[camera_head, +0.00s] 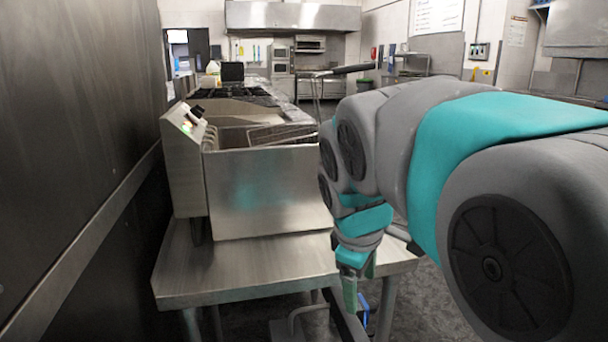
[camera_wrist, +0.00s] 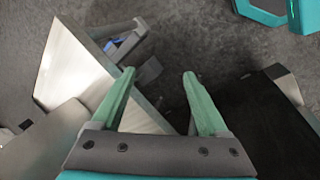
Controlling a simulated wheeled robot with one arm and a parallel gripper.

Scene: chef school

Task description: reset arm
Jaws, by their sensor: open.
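My gripper (camera_wrist: 157,88) shows in the wrist view with its two green fingers spread apart and nothing between them. It points down toward the dark grey floor (camera_wrist: 200,45). In the head view my grey and teal arm fills the right side and bends down. The gripper end (camera_head: 350,290) hangs low beside the right edge of the steel table, partly hidden by the arm links.
A steel table (camera_head: 240,265) carries a steel fryer (camera_head: 265,190) with a wire basket (camera_head: 280,133) in front of my arm. The table's corner (camera_wrist: 75,60) lies close left of my fingers. A dark wall (camera_head: 70,120) runs along the left.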

